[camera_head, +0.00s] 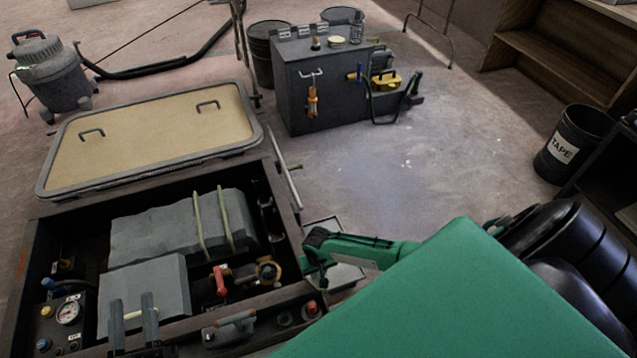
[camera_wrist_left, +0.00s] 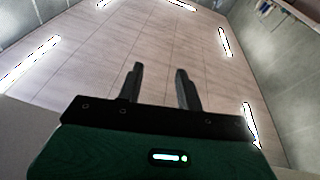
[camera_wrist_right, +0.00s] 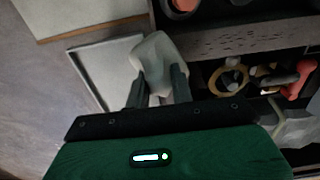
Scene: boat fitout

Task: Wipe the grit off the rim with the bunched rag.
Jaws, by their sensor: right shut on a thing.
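My right gripper (camera_wrist_right: 155,85) is shut on a pale bunched rag (camera_wrist_right: 158,52). In the right wrist view, the rag bulges past the fingertips, beside the dark rim (camera_wrist_right: 245,38) and over the edge of a light tray (camera_wrist_right: 108,70). In the head view, my right gripper (camera_head: 310,262) is at the right side of the open box, whose dark rim (camera_head: 283,195) frames the opening; the rag is hidden there.
Inside the box are grey covered blocks (camera_head: 180,225), a red-handled valve (camera_head: 220,280) and a gauge (camera_head: 68,313). A tan hatch panel (camera_head: 150,135) lies behind it. A grey tool cabinet (camera_head: 310,90) stands further back.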

